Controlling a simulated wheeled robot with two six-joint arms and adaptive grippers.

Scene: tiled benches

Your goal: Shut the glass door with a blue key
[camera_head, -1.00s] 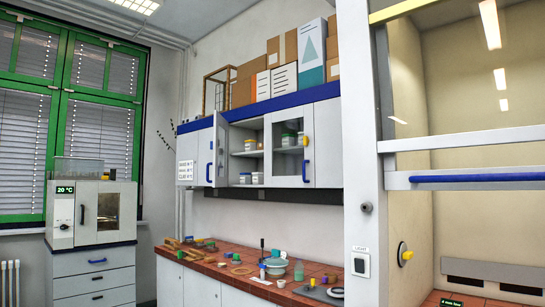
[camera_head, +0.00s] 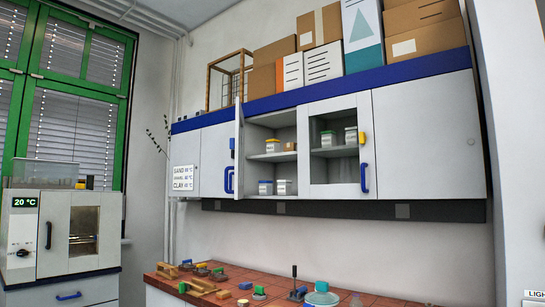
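A narrow door (camera_head: 239,150) on the wall cabinet stands open toward me and shows almost edge-on. A small blue piece that looks like a key (camera_head: 232,144) and a blue handle (camera_head: 229,180) stick out on its left side. I cannot see whether this door has glass. To the right, a glass door (camera_head: 333,165) is closed, with a yellow key (camera_head: 362,138) and a blue handle (camera_head: 365,178). The opening between them shows shelves with small jars (camera_head: 273,145). Neither of my grippers is in view.
Boxes (camera_head: 404,20) and a wooden frame (camera_head: 228,78) sit on the cabinet top. Below is a tiled bench (camera_head: 170,274) with small tools and a bowl (camera_head: 321,298). An oven-like device (camera_head: 62,235) stands at left. A white upright (camera_head: 515,150) borders the right side.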

